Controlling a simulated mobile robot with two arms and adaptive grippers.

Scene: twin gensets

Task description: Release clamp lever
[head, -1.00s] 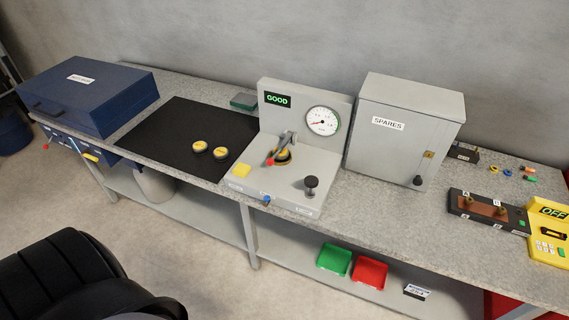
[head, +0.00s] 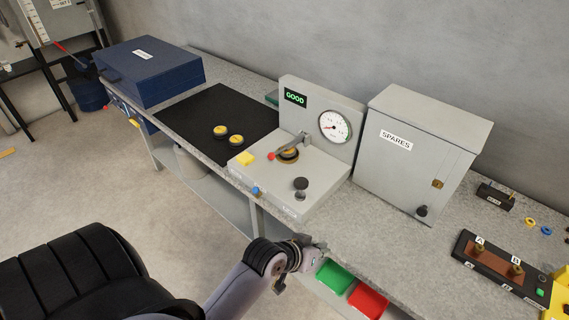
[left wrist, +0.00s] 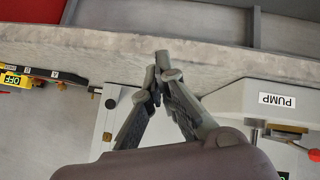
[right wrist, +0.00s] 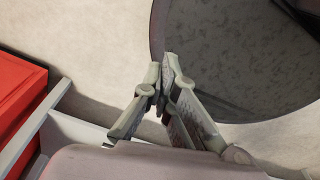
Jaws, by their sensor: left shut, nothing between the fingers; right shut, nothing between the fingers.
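The clamp lever (head: 293,145) is a grey arm with a red ball at its end, lying over a yellow-and-black round part on the grey test rig (head: 325,170). Its red ball (left wrist: 314,155) shows at the right edge in the left wrist view. My left gripper (head: 321,247) is shut and empty near the bench's front edge, to the right of and nearer than the rig. It also shows in the left wrist view (left wrist: 161,66). My right gripper (right wrist: 166,68) is shut and empty, and shows only in the right wrist view, over the floor and a dark round surface.
The rig has a black knob (head: 301,185), a yellow pad (head: 245,158), a blue front knob (head: 256,191) and a gauge (head: 335,126); its display reads GOOD. A SPARES cabinet (head: 415,150) stands right of it. Two round parts (head: 228,135) lie on the black mat (head: 190,120).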

